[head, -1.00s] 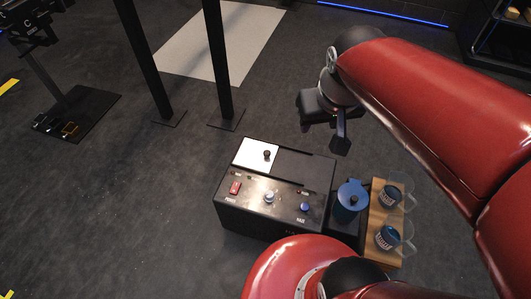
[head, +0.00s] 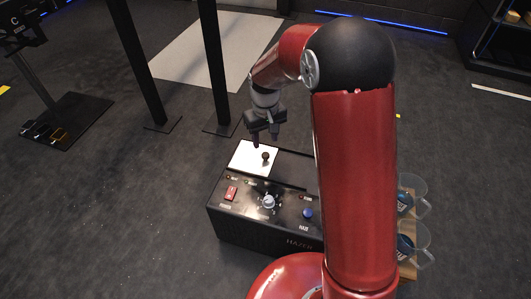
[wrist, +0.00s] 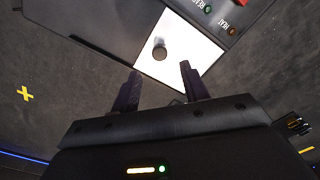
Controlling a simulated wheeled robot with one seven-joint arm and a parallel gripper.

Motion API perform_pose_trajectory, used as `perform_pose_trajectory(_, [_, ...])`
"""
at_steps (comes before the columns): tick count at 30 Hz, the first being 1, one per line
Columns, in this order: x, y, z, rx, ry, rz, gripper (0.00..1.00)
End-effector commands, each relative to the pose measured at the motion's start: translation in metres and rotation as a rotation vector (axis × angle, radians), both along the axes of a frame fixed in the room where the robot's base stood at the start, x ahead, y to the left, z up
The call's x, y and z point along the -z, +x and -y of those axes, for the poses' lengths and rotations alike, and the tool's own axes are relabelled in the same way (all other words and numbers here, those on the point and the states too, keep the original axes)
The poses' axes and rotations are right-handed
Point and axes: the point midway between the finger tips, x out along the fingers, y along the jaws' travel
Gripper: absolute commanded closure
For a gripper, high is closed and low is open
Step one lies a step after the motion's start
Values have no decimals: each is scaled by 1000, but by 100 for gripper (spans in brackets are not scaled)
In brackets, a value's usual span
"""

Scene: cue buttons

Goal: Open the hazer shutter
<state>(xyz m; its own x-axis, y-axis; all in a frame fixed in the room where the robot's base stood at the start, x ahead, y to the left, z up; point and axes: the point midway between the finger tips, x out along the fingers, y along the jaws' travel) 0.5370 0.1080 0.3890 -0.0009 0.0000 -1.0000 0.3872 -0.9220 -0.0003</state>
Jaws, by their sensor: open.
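The hazer (head: 265,225) is a black box on the floor, with its name on the front. The shutter is a white plate (head: 246,161) with a black knob (head: 265,156), at the left end of a dark track on its top. In the wrist view the white plate (wrist: 192,50) and the dark round knob (wrist: 159,53) show just beyond my fingertips. My gripper (head: 266,141) is open and empty, pointing down above the plate's far edge. In the wrist view the fingers (wrist: 160,72) stand apart, with the knob seen between and ahead of them, not clasped.
The hazer's front panel has a red switch (head: 231,193), a silver dial (head: 268,201) and a blue button (head: 308,213). Glass mugs (head: 414,243) stand at the right on a wooden board, partly behind my arm. Black posts (head: 215,70) rise behind the hazer.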

Motion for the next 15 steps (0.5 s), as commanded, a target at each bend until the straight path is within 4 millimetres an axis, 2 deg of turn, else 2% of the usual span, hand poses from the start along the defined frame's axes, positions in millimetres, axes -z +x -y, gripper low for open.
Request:
perform_pose_trajectory(3, [22,-1,0,0,-1,-3,55])
perform_pose_trajectory(9, [52,-1,1,1,-1,-3,55])
perform_pose_trajectory(15, [65,-1,1,1,-1,0,55])
